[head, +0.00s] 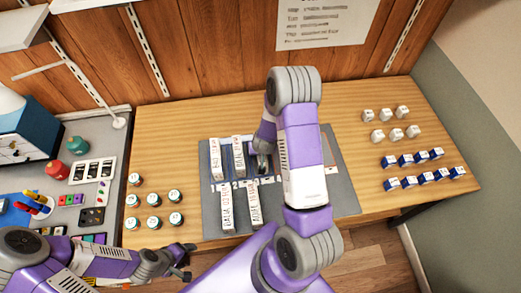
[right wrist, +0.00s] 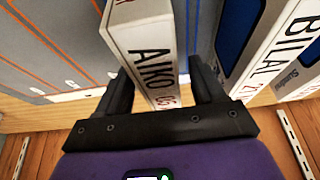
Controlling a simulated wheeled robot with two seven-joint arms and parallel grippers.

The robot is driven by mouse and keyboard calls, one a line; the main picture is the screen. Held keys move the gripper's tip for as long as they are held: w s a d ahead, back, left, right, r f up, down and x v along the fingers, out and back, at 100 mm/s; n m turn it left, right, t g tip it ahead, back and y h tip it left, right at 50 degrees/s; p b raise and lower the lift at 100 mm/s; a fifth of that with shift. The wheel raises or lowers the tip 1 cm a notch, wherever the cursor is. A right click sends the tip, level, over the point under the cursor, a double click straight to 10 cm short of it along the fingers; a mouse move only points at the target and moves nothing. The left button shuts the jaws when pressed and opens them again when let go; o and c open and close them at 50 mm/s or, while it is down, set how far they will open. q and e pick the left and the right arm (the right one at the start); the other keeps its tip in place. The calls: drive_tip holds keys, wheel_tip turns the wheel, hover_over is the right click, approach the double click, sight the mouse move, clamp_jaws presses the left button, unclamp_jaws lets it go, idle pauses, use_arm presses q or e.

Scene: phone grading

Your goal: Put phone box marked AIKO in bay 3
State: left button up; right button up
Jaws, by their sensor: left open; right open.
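The phone box marked AIKO (right wrist: 150,50) is a white box standing between the two fingers of my right gripper (right wrist: 162,90) in the right wrist view. The jaws are open, one finger on each side of it. In the head view my right arm hides most of this spot. A grey mat (head: 345,190) with numbered bays lies on the table; my arm covers its middle, so I cannot make out bay 3. My left gripper (head: 183,262) is open and empty in front of the table's near edge.
A box marked BILAL (right wrist: 275,60) stands beside AIKO. Two white boxes (head: 227,210) (head: 252,205) lie at the mat's front left. Round jars (head: 153,223) stand left of the mat; small white (head: 386,114) and blue boxes (head: 405,160) stand right.

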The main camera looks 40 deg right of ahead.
drive_tip(key=p+v, duration=0.3)
drive_tip(key=v, duration=0.8)
drive_tip(key=shift+s+r, duration=0.15)
drive_tip(key=shift+r, duration=0.05)
